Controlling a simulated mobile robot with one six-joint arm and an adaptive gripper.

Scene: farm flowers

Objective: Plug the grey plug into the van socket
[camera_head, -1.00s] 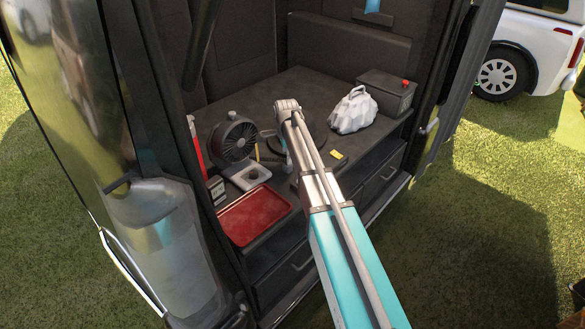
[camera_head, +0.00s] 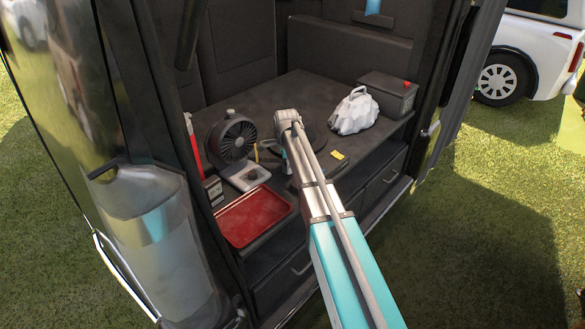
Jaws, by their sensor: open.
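A white block (camera_head: 238,183) sits in front of the black fan, on the van's dark worktop. A small dark round piece (camera_head: 252,177) shows at its right end. It may be the grey plug in the van socket, but it is too small to tell, and so is any cable. My gripper (camera_head: 268,150) hangs under the end of my arm, behind and to the right of the block. It is mostly hidden by the arm and small in view. It is open, and I see nothing held in it.
A black fan (camera_head: 234,139) stands behind the block. A red tray (camera_head: 252,216) lies in front. A white lumpy container (camera_head: 354,112), a dark box (camera_head: 388,94) and a yellow card (camera_head: 338,156) are to the right. The van's door frame borders the left.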

